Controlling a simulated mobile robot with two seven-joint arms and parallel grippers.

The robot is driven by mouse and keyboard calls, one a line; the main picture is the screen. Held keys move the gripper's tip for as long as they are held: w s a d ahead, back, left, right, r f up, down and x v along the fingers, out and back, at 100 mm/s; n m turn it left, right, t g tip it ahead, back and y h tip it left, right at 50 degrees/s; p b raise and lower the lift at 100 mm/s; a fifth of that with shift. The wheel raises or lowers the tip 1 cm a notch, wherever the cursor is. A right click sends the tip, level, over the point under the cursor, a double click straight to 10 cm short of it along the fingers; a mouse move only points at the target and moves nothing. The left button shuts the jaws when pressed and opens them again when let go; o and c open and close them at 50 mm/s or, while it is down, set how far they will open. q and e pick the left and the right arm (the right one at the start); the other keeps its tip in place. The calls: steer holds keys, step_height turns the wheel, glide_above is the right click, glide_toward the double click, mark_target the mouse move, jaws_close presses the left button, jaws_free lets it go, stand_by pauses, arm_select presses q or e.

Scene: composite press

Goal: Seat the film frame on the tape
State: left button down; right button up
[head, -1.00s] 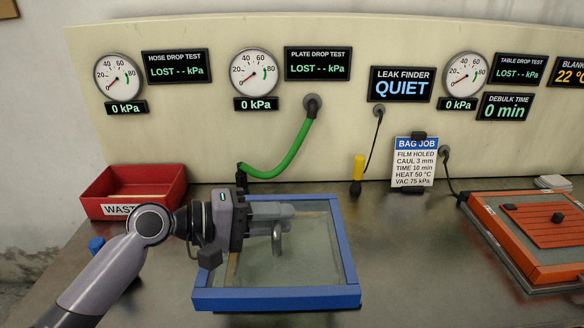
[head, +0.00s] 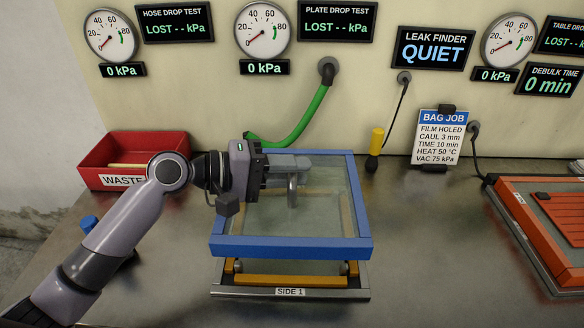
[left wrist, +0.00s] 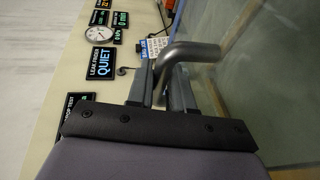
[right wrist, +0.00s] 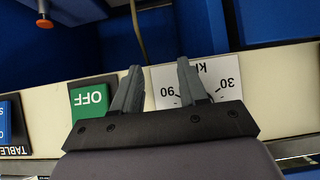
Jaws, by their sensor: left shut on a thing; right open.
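The film frame (head: 291,247) is a blue rectangle with clear film, held level in the head view. My left gripper (head: 298,163) is shut on the grey bent handle (head: 293,191) of the frame. That handle also shows between the fingers in the left wrist view (left wrist: 188,52). Below the frame is a metal plate (head: 230,291) labelled SIDE 1, with orange-yellow tape (head: 290,281) along its edges. A gap shows between the frame's front bar and the tape. The frame hides part of the plate. My right gripper (right wrist: 158,78) is open and empty, seen only in the right wrist view.
A red waste bin (head: 108,182) stands at the left. A green hose (head: 307,115) runs from the wall down behind the frame. A yellow-handled tool (head: 376,141) hangs at the wall. An orange framed table (head: 525,225) is at the right. Bench between is clear.

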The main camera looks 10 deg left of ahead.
arm_select(q)
step_height(320, 180, down, 6)
steer(key=b, duration=0.4)
steer(key=shift+r, duration=0.1)
stand_by(0.8)
steer(key=shift+f, duration=0.25)
steer(key=shift+f, duration=0.3)
steer(key=shift+f, duration=0.1)
stand_by(0.8)
steer(key=c, duration=0.9)
jaws_free()
steer(key=shift+f, duration=0.15)
